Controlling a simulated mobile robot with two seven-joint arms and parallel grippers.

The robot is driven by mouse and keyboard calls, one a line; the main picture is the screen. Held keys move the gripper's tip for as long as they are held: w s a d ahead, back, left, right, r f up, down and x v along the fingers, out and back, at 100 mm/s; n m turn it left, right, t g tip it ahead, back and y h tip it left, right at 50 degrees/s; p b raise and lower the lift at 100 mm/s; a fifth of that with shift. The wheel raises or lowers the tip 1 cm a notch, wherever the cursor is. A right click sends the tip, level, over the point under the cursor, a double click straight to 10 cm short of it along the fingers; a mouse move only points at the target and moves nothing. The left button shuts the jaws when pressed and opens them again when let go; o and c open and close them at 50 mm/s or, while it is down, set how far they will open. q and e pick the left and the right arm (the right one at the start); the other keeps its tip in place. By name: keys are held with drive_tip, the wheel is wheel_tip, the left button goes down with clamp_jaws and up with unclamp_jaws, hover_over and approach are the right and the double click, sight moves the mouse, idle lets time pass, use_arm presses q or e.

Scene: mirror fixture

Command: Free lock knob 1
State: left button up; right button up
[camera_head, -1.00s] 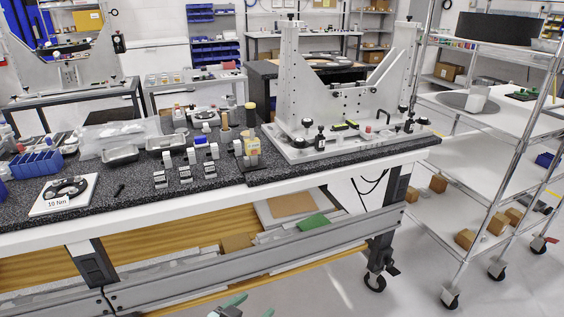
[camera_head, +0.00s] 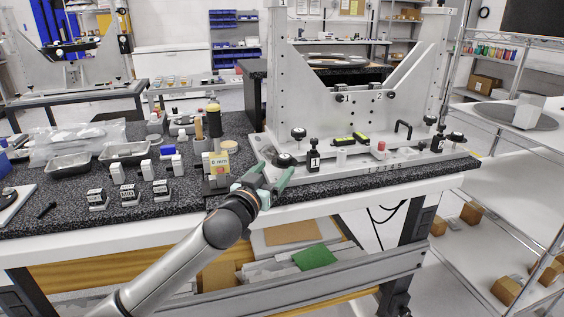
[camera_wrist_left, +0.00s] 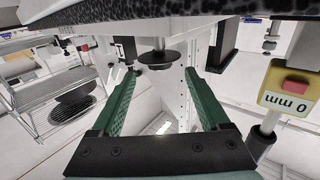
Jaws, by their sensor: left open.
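The mirror fixture (camera_head: 370,125) stands on the dark bench top. At its near left corner is a dark round knob (camera_head: 285,159), with another black knob (camera_head: 298,133) behind it. A black block marked 1 (camera_head: 314,160) stands to the right; I cannot tell for sure which part is lock knob 1. My left gripper (camera_head: 276,172) is open and empty at the front bench edge, its fingers pointing toward the near left knob. In the left wrist view a black disc-shaped knob (camera_wrist_left: 160,58) shows ahead, between the open green fingers (camera_wrist_left: 158,95), apart from them.
Small labelled blocks (camera_head: 130,195) and metal trays (camera_head: 124,152) lie further left. A wire shelf (camera_head: 515,125) stands at the right.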

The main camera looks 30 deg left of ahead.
sight(282, 163)
use_arm(q)
drive_tip(key=shift+w+a, duration=0.15)
drive_tip(key=shift+w, duration=0.75)
drive_tip(key=shift+w+a, duration=0.2)
drive_tip(key=shift+w, duration=0.7)
drive_tip(key=shift+w+a, duration=0.15)
drive_tip(key=shift+w, duration=0.75)
clamp_jaws()
